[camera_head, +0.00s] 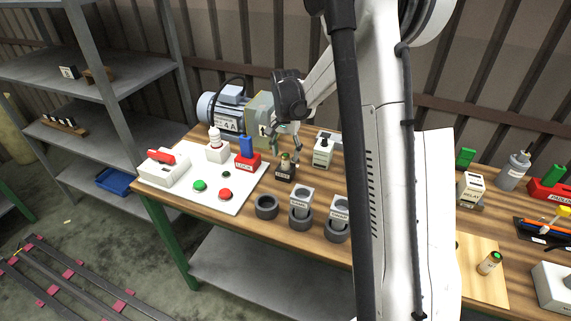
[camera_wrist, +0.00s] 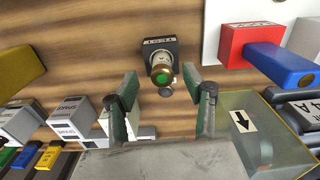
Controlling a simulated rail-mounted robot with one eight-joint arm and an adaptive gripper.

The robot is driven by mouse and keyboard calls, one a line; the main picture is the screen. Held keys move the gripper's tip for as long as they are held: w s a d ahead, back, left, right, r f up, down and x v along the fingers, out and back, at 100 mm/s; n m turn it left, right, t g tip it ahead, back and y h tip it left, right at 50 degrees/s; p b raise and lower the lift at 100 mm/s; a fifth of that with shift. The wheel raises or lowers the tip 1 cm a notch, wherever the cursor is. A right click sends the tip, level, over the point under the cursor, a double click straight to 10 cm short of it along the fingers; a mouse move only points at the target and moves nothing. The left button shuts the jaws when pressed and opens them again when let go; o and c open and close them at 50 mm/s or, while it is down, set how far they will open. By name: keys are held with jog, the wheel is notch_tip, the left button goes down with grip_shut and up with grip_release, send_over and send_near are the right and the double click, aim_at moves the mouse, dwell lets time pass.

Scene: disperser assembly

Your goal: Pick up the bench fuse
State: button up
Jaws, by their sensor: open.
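A small fuse (camera_head: 285,158) with a brass-coloured body and green end stands upright in a dark labelled holder (camera_head: 284,174) on the wooden bench. In the wrist view, the fuse (camera_wrist: 162,73) and its black holder (camera_wrist: 159,50) lie ahead, between the lines of my two fingers. My gripper (camera_head: 286,148) is open above and around the fuse's top; its empty fingers also show in the wrist view (camera_wrist: 168,88). I cannot tell whether either finger touches the fuse. A similar green-ended fuse (camera_head: 490,262) stands on a pale wooden board at the right.
A white panel (camera_head: 240,195) with buttons and a red block (camera_head: 247,161) with a blue top is left of the holder. A motor (camera_head: 225,108) stands behind. Grey rings (camera_head: 266,206) and white boxes (camera_head: 323,150) are nearby. My arm hides the bench's middle right.

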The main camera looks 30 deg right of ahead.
aim_at(285, 164)
jog(key=shift+w+f, duration=0.2)
jog(key=shift+f, duration=1.9)
grip_shut()
jog(key=shift+r, duration=0.15)
